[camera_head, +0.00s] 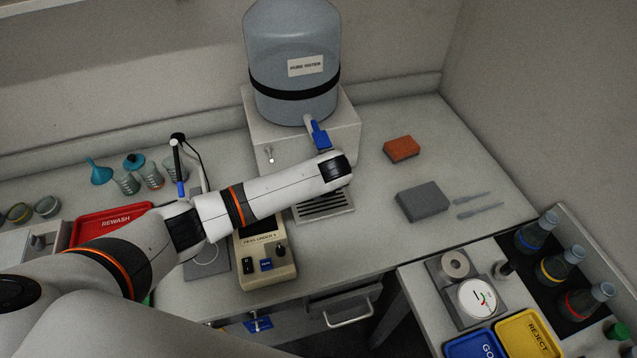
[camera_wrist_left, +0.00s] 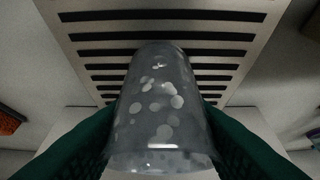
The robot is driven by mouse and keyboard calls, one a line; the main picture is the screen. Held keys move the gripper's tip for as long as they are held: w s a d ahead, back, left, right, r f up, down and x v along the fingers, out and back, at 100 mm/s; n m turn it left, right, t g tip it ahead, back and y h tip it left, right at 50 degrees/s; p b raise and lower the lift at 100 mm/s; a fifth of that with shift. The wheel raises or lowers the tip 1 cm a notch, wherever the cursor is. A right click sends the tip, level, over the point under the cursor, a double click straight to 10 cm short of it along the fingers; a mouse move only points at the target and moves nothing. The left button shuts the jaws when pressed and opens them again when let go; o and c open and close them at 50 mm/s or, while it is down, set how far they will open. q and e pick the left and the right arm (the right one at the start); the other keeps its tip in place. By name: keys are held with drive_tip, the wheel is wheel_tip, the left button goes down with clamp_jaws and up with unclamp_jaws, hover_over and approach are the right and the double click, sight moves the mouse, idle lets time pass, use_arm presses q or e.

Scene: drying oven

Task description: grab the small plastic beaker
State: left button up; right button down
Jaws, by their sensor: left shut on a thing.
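A clear plastic beaker (camera_wrist_left: 158,110) with pale round spots fills the middle of the left wrist view. Its wider end is toward the bottom of the picture. My left gripper (camera_wrist_left: 162,125) has a green finger on each side of it and is shut on it. Behind the beaker is the slotted drip tray (camera_wrist_left: 250,15) of the water dispenser; I cannot tell whether they touch. In the head view my left arm reaches across to the dispenser (camera_head: 290,60), and its gripper and the beaker are hidden behind the arm. My right gripper is not in view.
A blue tap (camera_head: 319,134) hangs just above my wrist. An orange sponge (camera_head: 401,148) and a grey block (camera_head: 422,201) lie to the right. A red tray (camera_head: 105,218) and glassware stand left.

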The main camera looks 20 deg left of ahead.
use_arm(q)
drive_tip(key=shift+r, duration=0.15)
drive_tip(key=shift+r+b, duration=0.35)
drive_tip(key=shift+r, duration=0.25)
drive_tip(key=s+d+b, duration=0.1)
drive_tip(key=s+d, duration=0.2)
drive_tip(key=s, duration=0.2)
drive_tip(key=s+d, duration=0.3)
drive_tip(key=s, duration=0.2)
drive_tip(key=s+d+b, duration=0.1)
drive_tip(key=s+d, duration=0.3)
drive_tip(key=shift+s+b, duration=0.35)
drive_tip(key=shift+s, duration=0.05)
